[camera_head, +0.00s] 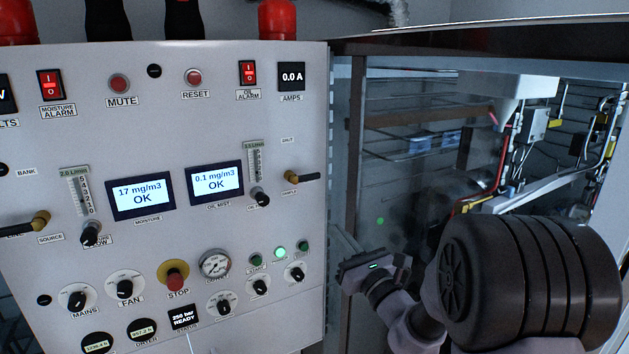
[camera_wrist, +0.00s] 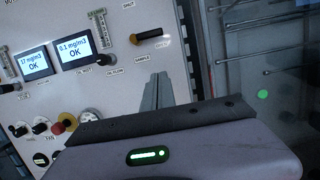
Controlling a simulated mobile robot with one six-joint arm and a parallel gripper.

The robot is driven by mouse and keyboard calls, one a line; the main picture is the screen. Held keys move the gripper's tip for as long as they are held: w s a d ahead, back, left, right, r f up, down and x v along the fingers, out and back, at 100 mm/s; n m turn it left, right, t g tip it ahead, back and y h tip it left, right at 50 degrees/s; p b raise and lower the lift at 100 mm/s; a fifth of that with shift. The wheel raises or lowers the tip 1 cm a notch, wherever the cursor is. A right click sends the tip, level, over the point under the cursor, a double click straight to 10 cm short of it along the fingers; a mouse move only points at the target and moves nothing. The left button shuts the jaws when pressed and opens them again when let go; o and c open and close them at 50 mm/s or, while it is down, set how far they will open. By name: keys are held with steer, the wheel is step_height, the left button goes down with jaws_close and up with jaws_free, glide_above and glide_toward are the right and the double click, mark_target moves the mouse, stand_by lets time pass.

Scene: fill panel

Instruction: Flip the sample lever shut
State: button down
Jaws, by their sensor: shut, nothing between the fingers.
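The sample lever (camera_head: 303,177) is on the right edge of the white panel, with a brass hub and a dark handle pointing right, roughly level. A SHUT label sits above it and a SAMPLE label below it. It also shows in the wrist view (camera_wrist: 151,36), near the top middle. My gripper (camera_head: 344,241) is below and to the right of the lever, apart from it. In the wrist view its fingers (camera_wrist: 157,88) are together and empty, pointing up toward the panel below the lever.
The white panel (camera_head: 130,240) carries knobs, two screens and a red stop button (camera_head: 173,275). The oil mist flow knob (camera_head: 259,197) is just left of the lever. A glass-fronted cabinet with shelves (camera_head: 425,135) stands right of the panel, behind my arm.

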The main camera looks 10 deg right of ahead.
mark_target(305, 178)
steer(key=w+a+r+p, duration=0.3)
steer(key=w+r+p, duration=0.2)
steer(key=w, duration=0.4)
steer(key=shift+r, duration=0.75)
steer(key=shift+w+f, duration=0.1)
steer(key=shift+w, duration=0.05)
